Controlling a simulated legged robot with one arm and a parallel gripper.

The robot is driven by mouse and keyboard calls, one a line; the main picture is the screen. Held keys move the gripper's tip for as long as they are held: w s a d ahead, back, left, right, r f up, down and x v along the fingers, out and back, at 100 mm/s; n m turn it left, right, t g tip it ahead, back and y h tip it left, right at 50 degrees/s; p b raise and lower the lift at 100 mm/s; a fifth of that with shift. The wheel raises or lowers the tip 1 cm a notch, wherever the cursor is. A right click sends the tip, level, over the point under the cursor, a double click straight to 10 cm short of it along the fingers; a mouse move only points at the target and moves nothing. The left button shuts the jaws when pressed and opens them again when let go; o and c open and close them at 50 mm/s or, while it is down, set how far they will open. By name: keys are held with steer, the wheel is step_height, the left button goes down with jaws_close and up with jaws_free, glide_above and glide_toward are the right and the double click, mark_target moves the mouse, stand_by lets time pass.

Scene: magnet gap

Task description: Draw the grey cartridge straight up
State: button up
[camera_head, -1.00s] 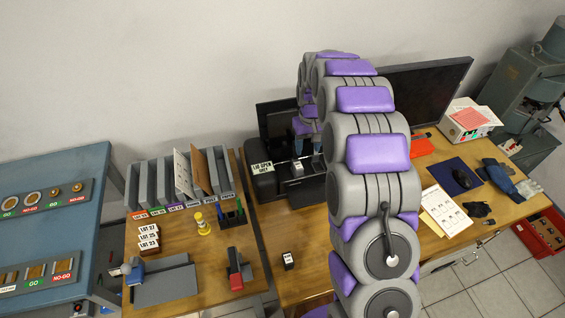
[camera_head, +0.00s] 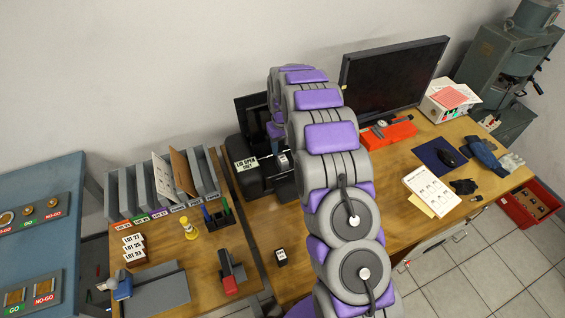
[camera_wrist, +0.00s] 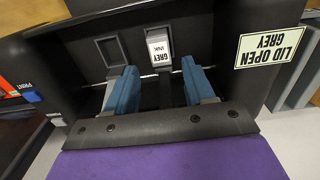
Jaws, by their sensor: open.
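The grey cartridge (camera_wrist: 158,47) has a white label reading "GREY INK" and sits in a slot of the black printer (camera_wrist: 75,60). It also shows small in the head view (camera_head: 283,160). My gripper (camera_wrist: 160,80) is open, with one blue finger on each side in the wrist view. The cartridge lies just beyond the fingertips, between their lines and nearer the right finger. The fingers do not appear to touch it. An empty slot (camera_wrist: 112,51) is to its left. In the head view my arm hides part of the printer and the gripper is not clear.
A "LID OPEN GREY" sign (camera_wrist: 270,45) is on the printer. A small black cartridge (camera_head: 281,257) stands on the table (camera_head: 255,220). A monitor (camera_head: 394,85) and an orange box (camera_head: 388,133) stand to the right, grey bins (camera_head: 128,192) to the left.

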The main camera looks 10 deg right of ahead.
mark_target(283, 158)
steer(key=shift+f, duration=2.35)
steer(key=c, duration=0.8)
step_height(283, 158, up, 7)
steer(key=shift+f+p, duration=0.1)
steer(key=shift+p, duration=1)
